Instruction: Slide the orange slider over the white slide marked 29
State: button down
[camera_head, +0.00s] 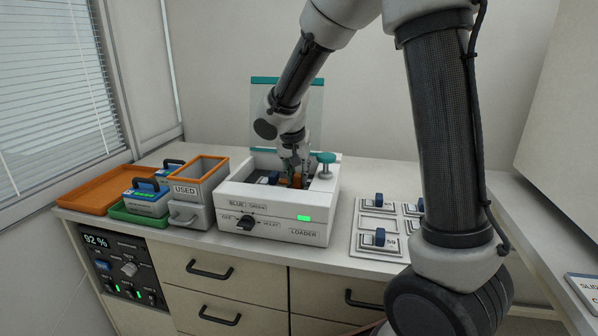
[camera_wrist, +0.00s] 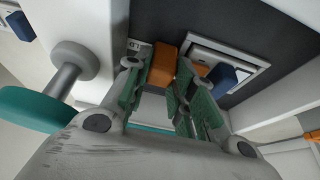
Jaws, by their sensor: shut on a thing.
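The orange slider (camera_head: 297,182) is inside the white loader (camera_head: 262,215), partly hidden by my gripper (camera_head: 291,166). In the wrist view my gripper (camera_wrist: 160,88) has its green-padded fingers closed on the orange slider (camera_wrist: 163,66), which shows between and just beyond the tips. Beside it in the loader's dark bay lies a pale slide plate (camera_wrist: 206,55) with a dark blue block (camera_wrist: 221,77) on it. I cannot read its number. In the head view a blue block (camera_head: 273,177) shows in the bay, left of my gripper.
The loader has a teal-topped post (camera_head: 326,158) at its right and a clear teal-edged lid (camera_head: 316,100) standing behind. A grey bin marked USED (camera_head: 187,190) and an orange tray (camera_head: 97,193) stand left. More slides with blue blocks (camera_head: 379,238) lie on a rack right.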

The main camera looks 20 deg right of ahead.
jog(key=c, duration=1.2)
grip_release()
jog(key=shift+s+a, duration=0.15)
jog(key=v, duration=1.2)
